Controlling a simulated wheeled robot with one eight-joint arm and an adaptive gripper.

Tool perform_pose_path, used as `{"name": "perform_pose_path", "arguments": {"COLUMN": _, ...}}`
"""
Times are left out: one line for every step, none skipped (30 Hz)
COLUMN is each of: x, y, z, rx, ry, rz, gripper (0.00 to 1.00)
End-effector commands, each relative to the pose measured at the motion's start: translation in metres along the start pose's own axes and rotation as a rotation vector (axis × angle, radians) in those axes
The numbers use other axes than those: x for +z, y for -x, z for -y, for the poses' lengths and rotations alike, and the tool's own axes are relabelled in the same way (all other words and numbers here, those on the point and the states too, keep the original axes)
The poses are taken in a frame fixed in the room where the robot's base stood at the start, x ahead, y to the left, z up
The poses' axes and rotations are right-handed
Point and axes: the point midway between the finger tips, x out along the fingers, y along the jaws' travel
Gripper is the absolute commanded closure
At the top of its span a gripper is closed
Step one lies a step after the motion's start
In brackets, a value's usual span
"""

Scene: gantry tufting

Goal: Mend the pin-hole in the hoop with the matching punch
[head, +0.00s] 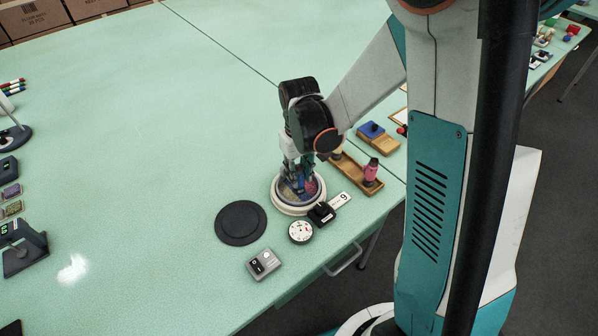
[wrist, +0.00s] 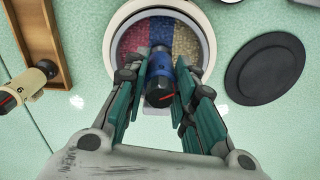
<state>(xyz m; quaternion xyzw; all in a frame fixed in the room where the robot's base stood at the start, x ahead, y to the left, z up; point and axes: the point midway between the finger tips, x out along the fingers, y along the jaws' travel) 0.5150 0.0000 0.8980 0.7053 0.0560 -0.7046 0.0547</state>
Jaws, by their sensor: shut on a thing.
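The hoop (head: 278,200) is a round cream ring on a pale base, standing on the green table. In the wrist view, the hoop (wrist: 111,48) frames fabric with red, blue and yellow sections. My gripper (head: 297,180) points down over the hoop, and its fingers show in the wrist view (wrist: 160,76). It is shut on a blue punch (wrist: 159,88) with a black end and a red mark. The punch is over the blue section; its tip and any pin-hole are hidden.
A black disc (head: 241,222) lies left of the hoop. A round dial (head: 300,232), a grey switch box (head: 263,264) and a black device (head: 321,212) by a tag marked 9 (head: 342,199) sit in front. A blue pad (head: 372,129) is behind the rack. The table's left middle is mostly clear.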

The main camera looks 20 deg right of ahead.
Motion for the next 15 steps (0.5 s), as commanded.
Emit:
{"name": "perform_pose_path", "arguments": {"x": 0.001, "y": -0.001, "z": 0.000, "rx": 0.000, "ry": 0.000, "rz": 0.001, "gripper": 0.94}}
{"name": "perform_pose_path", "arguments": {"x": 0.001, "y": 0.000, "z": 0.000, "rx": 0.000, "ry": 0.000, "rz": 0.001, "gripper": 0.94}}
{"name": "perform_pose_path", "arguments": {"x": 0.001, "y": 0.001, "z": 0.000, "rx": 0.000, "ry": 0.000, "rz": 0.001, "gripper": 0.94}}
{"name": "perform_pose_path", "arguments": {"x": 0.001, "y": 0.002, "z": 0.000, "rx": 0.000, "ry": 0.000, "rz": 0.001, "gripper": 0.94}}
{"name": "perform_pose_path", "arguments": {"x": 0.001, "y": 0.004, "z": 0.000, "rx": 0.000, "ry": 0.000, "rz": 0.001, "gripper": 0.94}}
{"name": "perform_pose_path", "arguments": {"x": 0.001, "y": 0.006, "z": 0.000, "rx": 0.000, "ry": 0.000, "rz": 0.001, "gripper": 0.94}}
{"name": "perform_pose_path", "arguments": {"x": 0.001, "y": 0.008, "z": 0.000, "rx": 0.000, "ry": 0.000, "rz": 0.001, "gripper": 0.94}}
{"name": "perform_pose_path", "arguments": {"x": 0.001, "y": 0.011, "z": 0.000, "rx": 0.000, "ry": 0.000, "rz": 0.001, "gripper": 0.94}}
{"name": "perform_pose_path", "arguments": {"x": 0.001, "y": 0.014, "z": 0.000, "rx": 0.000, "ry": 0.000, "rz": 0.001, "gripper": 0.94}}
{"name": "perform_pose_path", "arguments": {"x": 0.001, "y": 0.016, "z": 0.000, "rx": 0.000, "ry": 0.000, "rz": 0.001, "gripper": 0.94}}
{"name": "perform_pose_path", "arguments": {"x": 0.001, "y": 0.018, "z": 0.000, "rx": 0.000, "ry": 0.000, "rz": 0.001, "gripper": 0.94}}
{"name": "perform_pose_path", "arguments": {"x": 0.001, "y": 0.021, "z": 0.000, "rx": 0.000, "ry": 0.000, "rz": 0.001, "gripper": 0.94}}
{"name": "perform_pose_path", "arguments": {"x": 0.000, "y": 0.023, "z": 0.000, "rx": 0.000, "ry": 0.000, "rz": 0.001, "gripper": 0.94}}
{"name": "perform_pose_path", "arguments": {"x": 0.000, "y": 0.026, "z": 0.000, "rx": 0.000, "ry": 0.000, "rz": 0.001, "gripper": 0.94}}
{"name": "perform_pose_path", "arguments": {"x": 0.000, "y": 0.029, "z": 0.000, "rx": 0.000, "ry": 0.000, "rz": 0.001, "gripper": 0.94}}
